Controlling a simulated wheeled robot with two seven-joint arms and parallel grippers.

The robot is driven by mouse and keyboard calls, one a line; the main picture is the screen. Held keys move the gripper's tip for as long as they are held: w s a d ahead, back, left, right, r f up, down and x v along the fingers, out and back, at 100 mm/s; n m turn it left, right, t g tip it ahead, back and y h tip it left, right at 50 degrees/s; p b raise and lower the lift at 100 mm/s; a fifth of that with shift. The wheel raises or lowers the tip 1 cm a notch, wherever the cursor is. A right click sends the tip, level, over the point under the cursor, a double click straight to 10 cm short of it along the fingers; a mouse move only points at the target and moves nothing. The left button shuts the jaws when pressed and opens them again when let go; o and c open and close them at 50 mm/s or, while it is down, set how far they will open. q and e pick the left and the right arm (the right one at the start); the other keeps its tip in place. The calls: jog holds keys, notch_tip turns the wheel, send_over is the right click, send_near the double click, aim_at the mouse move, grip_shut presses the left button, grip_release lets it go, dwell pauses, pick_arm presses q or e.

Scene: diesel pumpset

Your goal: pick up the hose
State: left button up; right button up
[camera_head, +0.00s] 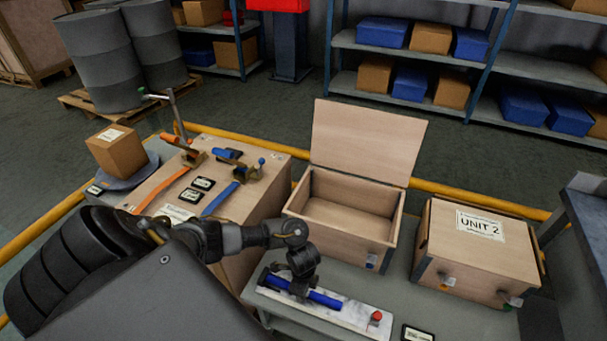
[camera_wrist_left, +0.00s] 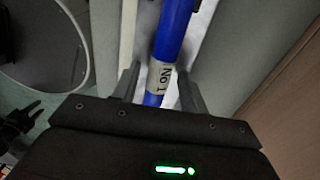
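A blue hose (camera_head: 325,298) lies along a narrow white tray (camera_head: 352,314) on the grey bench, in front of the open wooden box. My left gripper (camera_head: 298,290) reaches down over the hose from above and hides part of it. In the left wrist view the hose (camera_wrist_left: 173,35) carries a white "No 1" label and runs between the two fingers of my left gripper (camera_wrist_left: 158,82). The fingers stand on either side of it with narrow gaps, so the gripper looks open.
The open wooden box (camera_head: 345,215) stands behind the tray, and the closed UNIT 2 box (camera_head: 478,262) is to its right. A red knob (camera_head: 376,316) sits at the tray's right end. A wooden stand (camera_head: 232,215) holds an orange and another blue hose (camera_head: 220,198).

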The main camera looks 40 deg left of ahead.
pick_arm(q)
grip_shut()
